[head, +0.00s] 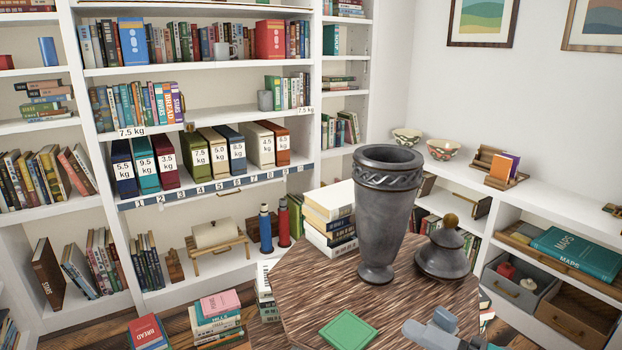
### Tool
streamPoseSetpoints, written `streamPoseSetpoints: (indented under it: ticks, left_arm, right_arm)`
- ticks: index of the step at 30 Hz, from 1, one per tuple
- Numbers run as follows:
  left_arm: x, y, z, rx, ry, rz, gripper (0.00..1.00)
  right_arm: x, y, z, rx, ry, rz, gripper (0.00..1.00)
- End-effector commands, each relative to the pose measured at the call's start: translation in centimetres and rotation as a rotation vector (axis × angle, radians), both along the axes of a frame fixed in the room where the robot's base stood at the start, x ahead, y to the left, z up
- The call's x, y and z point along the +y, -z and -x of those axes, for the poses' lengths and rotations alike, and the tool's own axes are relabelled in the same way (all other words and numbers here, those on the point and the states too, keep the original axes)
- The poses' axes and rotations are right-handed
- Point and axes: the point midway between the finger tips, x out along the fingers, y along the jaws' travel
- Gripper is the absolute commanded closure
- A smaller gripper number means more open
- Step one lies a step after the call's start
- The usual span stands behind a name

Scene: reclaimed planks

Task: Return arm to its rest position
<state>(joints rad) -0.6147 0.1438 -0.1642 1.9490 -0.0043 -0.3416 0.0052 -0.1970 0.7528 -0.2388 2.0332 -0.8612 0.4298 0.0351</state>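A blue-grey part of my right arm, which looks like my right gripper (436,334), shows at the bottom edge, over the near right part of the round wooden table (303,295). It is cut off by the frame, and I cannot tell its finger opening or whether it touches anything. My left gripper is not in view. A tall dark metal urn (381,225) stands upright and open-topped on the table. Its domed lid (442,256) with a wooden knob sits on the table to the right of it. A green book or pad (347,331) lies flat at the near edge.
A stack of books (330,215) stands beside the urn at the left. A white bookcase (205,70) with a row of weight-labelled binders (201,155) fills the back. A low white shelf (560,206) runs along the right wall. Book piles (217,318) stand on the floor at left.

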Motion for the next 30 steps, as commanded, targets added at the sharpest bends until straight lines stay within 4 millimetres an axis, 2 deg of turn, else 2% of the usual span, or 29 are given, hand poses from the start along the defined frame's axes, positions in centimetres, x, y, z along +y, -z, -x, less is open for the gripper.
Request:
streamPoseSetpoints:
  ticks: [1,2,5,7,10,12,15,20,30]
  left_arm:
    - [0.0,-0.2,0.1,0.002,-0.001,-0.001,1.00]
    - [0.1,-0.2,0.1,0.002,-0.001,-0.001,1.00]
    - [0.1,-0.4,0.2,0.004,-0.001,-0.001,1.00]
    - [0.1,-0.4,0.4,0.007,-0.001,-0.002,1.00]
    - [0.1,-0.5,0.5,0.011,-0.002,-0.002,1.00]
    - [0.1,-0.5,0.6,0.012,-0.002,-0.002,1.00]
    - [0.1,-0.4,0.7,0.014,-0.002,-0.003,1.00]
    - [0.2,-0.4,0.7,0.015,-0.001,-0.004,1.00]
    - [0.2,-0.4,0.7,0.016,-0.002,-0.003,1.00]
  right_arm:
    - [-0.5,1.1,-0.3,0.112,0.116,-0.149,0.47]
    - [-1.0,2.0,-0.6,0.181,0.188,-0.232,0.47]
    - [-2.7,6.4,-0.3,0.439,0.431,-0.484,0.47]
    - [-3.6,10.3,1.0,0.633,0.591,-0.632,0.47]
    - [-3.7,15.7,4.0,0.892,0.777,-0.798,0.47]
    - [-3.3,18.3,6.0,1.031,0.866,-0.877,0.47]
    - [-2.6,20.7,8.2,1.165,0.943,-0.943,0.47]
    - [-2.1,21.9,9.5,1.243,0.983,-0.980,0.47]
    - [-2.1,21.9,9.4,1.241,0.981,-0.978,0.47]
